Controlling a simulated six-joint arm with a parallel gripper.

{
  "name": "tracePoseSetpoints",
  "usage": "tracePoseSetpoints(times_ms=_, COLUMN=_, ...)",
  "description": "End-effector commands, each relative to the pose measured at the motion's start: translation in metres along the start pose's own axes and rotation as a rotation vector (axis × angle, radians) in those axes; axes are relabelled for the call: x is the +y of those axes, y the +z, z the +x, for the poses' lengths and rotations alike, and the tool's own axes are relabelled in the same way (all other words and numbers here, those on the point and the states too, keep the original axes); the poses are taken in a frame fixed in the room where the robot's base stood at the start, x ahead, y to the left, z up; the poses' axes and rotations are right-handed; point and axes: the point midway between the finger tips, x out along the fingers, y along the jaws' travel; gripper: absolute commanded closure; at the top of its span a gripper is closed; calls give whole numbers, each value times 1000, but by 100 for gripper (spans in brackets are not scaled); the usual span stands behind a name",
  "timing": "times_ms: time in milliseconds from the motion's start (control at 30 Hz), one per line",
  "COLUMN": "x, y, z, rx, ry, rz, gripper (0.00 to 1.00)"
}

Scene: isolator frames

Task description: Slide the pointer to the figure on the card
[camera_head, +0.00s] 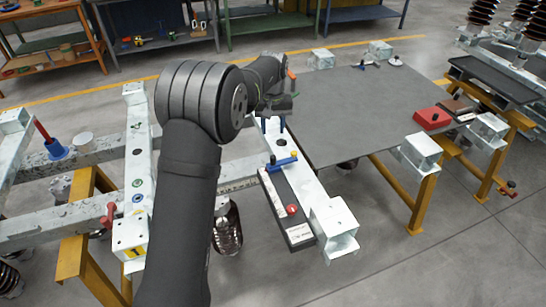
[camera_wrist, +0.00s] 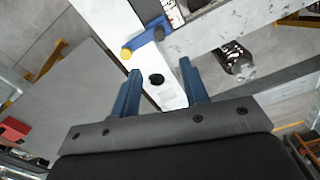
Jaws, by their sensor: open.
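A dark narrow rail (camera_head: 278,197) lies along the pale beam, with a red knob (camera_head: 292,209) near its front end; this looks like the pointer. A small white card (camera_head: 299,231) sits just in front of the knob; its figure is too small to read. My gripper (camera_head: 273,125) is above the same beam, farther back than the knob and clear of it. In the wrist view my gripper (camera_wrist: 161,77) has its two blue fingers apart over the beam, with a black round spot (camera_wrist: 156,80) between them and nothing held.
A blue bracket (camera_head: 282,162) crosses the beam between my gripper and the red knob; a blue piece with a yellow end (camera_wrist: 127,53) shows in the wrist view.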

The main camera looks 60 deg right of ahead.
Motion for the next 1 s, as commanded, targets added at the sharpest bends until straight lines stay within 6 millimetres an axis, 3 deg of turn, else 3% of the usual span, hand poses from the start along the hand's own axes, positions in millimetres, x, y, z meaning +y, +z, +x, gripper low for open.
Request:
tracePoseSetpoints(times_ms=100, x=0, y=1, z=29, rx=-4, ry=-2, rz=0, gripper=59)
tracePoseSetpoints(times_ms=500, x=0, y=1, z=111, rx=-1, ry=-1, rz=-1, gripper=59)
tracePoseSetpoints(times_ms=700, x=0, y=1, z=132, rx=0, ry=0, rz=-1, gripper=59)
tracePoseSetpoints(times_ms=1000, x=0, y=0, z=137, rx=2, ry=1, rz=-1, gripper=59)
